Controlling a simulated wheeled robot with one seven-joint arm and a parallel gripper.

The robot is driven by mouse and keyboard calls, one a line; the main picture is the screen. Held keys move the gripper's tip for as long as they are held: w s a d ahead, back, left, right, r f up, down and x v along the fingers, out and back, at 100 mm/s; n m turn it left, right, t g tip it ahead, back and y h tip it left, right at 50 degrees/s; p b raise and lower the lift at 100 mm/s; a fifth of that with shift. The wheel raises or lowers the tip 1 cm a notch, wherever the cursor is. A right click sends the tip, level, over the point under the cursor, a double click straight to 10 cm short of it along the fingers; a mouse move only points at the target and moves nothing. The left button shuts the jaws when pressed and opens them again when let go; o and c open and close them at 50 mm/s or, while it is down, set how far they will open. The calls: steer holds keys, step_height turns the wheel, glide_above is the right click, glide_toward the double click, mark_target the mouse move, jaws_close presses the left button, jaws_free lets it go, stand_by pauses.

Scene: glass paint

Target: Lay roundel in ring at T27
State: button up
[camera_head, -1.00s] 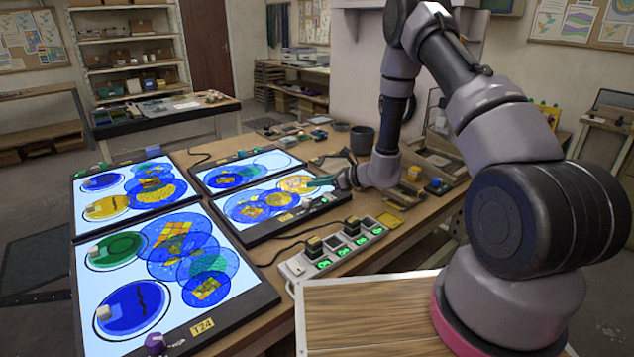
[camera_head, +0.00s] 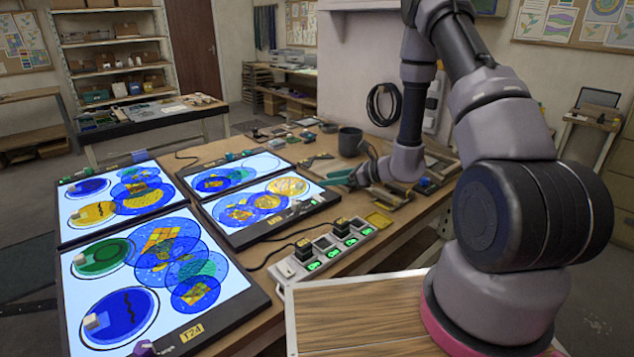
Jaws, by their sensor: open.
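My gripper (camera_head: 336,178) has teal fingers and is open, with nothing seen between them. It hangs just right of the far right corner of a lit panel (camera_head: 322,205). A yellow roundel (camera_head: 287,187) lies at that panel's right end, apart from the fingers. A blue and yellow roundel (camera_head: 266,202) and a patterned blue one (camera_head: 238,214) lie left of it on the panel. The small yellow tag (camera_head: 278,222) on its front edge is too small to read for sure, so I cannot tell which spot is T27.
A larger lit panel (camera_head: 240,312) tagged T24 lies in front, bearing several overlapping roundels. More lit panels lie behind. A strip with green lights (camera_head: 285,270) stands right of the panels. A dark cup (camera_head: 350,141) stands behind my gripper.

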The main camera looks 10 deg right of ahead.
steer(key=s+a+r+n+g, duration=0.1)
steer(key=s+r+n+g, duration=0.1)
steer(key=s+r+n, duration=0.35)
steer(key=s+r+n+g, duration=0.2)
steer(key=s+r, duration=0.1)
steer(key=r, duration=0.6)
steer(key=s+a+r+n+g, duration=0.1)
steer(key=s+r+n, duration=0.3)
steer(key=r, duration=0.4)
steer(key=s+d+r+n+t+h, duration=0.4)
steer(key=s+d+r+n+h, duration=0.5)
steer(key=s+d+r, duration=0.2)
steer(key=s+r, duration=0.2)
steer(key=s, duration=0.2)
steer(key=shift+d+r+t, duration=0.2)
steer(key=shift+r+t, duration=0.1)
steer(key=shift+r, duration=0.1)
